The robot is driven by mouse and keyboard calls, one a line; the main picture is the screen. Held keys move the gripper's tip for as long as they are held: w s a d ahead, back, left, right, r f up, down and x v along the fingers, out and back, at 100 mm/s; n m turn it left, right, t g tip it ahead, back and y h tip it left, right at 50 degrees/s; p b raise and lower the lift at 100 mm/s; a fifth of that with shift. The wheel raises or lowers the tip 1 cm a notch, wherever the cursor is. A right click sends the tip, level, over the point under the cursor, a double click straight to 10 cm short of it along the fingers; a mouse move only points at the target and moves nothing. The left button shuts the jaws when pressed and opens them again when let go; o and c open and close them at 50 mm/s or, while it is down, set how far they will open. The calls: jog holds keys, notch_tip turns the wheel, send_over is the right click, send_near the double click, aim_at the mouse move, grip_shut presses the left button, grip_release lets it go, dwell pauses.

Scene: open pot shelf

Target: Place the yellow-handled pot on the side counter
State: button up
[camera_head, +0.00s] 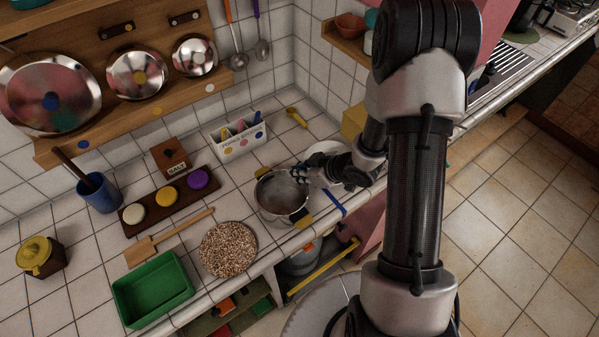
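A steel pot (277,211) with a yellow handle piece (305,218) at its lower right rim stands on the white tiled counter (222,186), close to its front edge. It looks upright and its open top shows. My gripper (303,176) reaches in from the right and is at the pot's right rim. Its fingers are small and partly lost against the shiny pot, so I cannot tell whether they are open, shut or touching the rim.
A round speckled mat (228,249), a green tray (152,288) and a wooden spatula (170,237) lie left of the pot. An open shelf with a grey pot (300,261) is below the counter.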

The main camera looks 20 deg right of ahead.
jog(key=o, duration=0.3)
jog(key=shift+o, duration=0.2)
